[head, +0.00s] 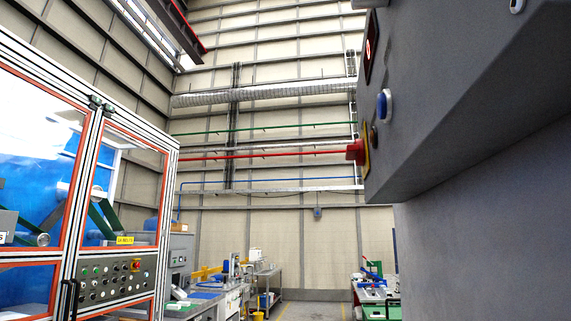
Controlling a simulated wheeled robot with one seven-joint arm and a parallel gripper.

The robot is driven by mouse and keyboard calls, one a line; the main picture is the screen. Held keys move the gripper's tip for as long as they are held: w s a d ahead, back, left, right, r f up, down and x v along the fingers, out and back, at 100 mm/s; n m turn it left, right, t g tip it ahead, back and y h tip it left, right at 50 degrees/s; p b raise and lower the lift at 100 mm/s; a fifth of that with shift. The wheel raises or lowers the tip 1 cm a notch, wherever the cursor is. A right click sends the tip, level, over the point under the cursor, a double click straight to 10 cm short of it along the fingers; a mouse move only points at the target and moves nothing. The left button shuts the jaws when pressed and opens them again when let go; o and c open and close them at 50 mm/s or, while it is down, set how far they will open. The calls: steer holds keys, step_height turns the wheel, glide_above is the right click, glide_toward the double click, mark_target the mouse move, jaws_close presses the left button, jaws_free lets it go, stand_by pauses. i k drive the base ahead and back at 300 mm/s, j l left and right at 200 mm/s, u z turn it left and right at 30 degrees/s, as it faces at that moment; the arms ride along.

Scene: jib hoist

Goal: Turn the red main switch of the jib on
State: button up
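The red main switch (355,151) sticks out to the left from the face of a dark grey control box (470,110) at the upper right. It sits on a yellow plate (366,150) and is seen almost edge-on, so I cannot tell its turn position. A blue button (383,104) is above it on the same face, with a small dark brown knob (374,136) between. My gripper is not in view.
A framed machine cabinet (110,200) with clear panels and a button panel (115,280) stands at the left. Benches with equipment (215,290) stand further back. Open floor (300,309) lies between them and a green-topped table (380,312) at the right.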

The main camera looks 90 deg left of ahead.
mark_target(356, 152)
steer(key=j+u, duration=0.1)
steer(key=u, duration=1.55)
